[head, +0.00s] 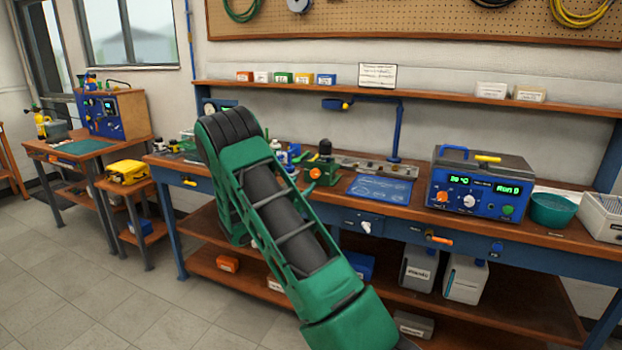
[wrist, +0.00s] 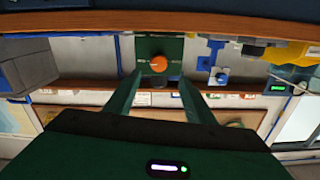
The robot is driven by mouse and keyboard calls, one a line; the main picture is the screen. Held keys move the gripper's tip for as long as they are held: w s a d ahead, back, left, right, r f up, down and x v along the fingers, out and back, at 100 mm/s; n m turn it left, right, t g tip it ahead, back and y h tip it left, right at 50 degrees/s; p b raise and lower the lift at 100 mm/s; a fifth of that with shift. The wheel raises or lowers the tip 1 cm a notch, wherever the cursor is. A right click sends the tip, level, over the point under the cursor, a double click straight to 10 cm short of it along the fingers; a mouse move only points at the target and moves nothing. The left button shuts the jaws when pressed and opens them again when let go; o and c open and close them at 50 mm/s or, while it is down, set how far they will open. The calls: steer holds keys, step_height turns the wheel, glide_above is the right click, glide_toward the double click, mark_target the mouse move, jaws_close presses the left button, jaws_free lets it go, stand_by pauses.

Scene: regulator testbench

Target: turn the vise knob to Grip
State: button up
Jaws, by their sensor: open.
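The green vise (head: 327,165) stands on the middle bench, just right of my arm in the head view. Its orange knob (head: 315,173) faces the front. In the wrist view, which looks upside down, the orange knob (wrist: 159,64) sits on the vise's dark green face (wrist: 174,46). My gripper (wrist: 160,78) is open, one finger on each side of the knob in the picture. I see no contact, and the gap in depth is hard to tell. The knob's setting and any label are too small to read.
A blue mat (head: 380,188) lies right of the vise. A blue instrument box (head: 478,187) with a lit display and a teal bowl (head: 553,211) stand further right. A blue lamp-like stand (head: 397,130) rises behind. The wooden bench edge (head: 400,212) runs along the front.

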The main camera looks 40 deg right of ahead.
mark_target(314, 174)
steer(key=x, duration=1)
steer(key=shift+s, duration=0.1)
steer(key=c, duration=1.1)
